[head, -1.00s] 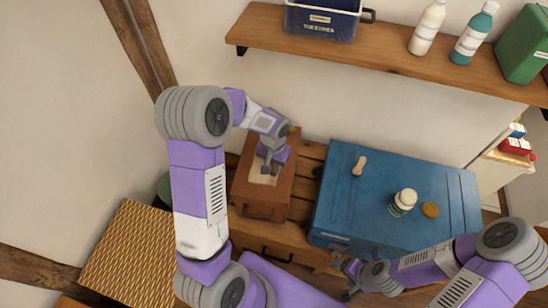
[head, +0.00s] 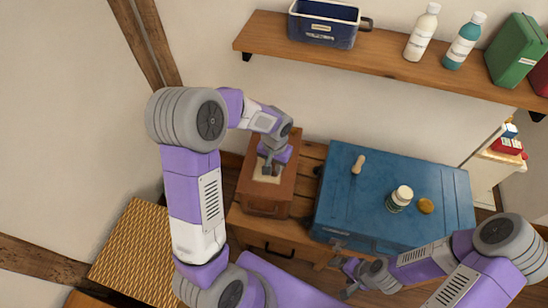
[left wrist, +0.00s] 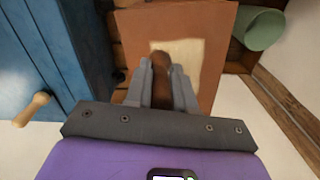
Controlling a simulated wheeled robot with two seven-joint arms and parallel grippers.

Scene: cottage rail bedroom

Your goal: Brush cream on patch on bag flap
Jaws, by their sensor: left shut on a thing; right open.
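A brown leather bag (head: 267,199) lies on the wooden bench, with a pale patch (head: 264,179) on its flap. The patch also shows in the left wrist view (left wrist: 190,56). My left gripper (head: 271,168) is over the flap, shut on a dark brown brush (left wrist: 178,90). The brush's end is over the patch in the left wrist view; I cannot tell whether it touches. An open cream jar (head: 399,199) stands on the blue case, beside its round yellow-brown lid (head: 425,206). My right gripper (head: 350,281) is open and empty in front of the case.
A shelf (head: 380,61) above holds a dark blue tub (head: 325,24), bottles and a green box. A woven surface (head: 135,245) is at lower left.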

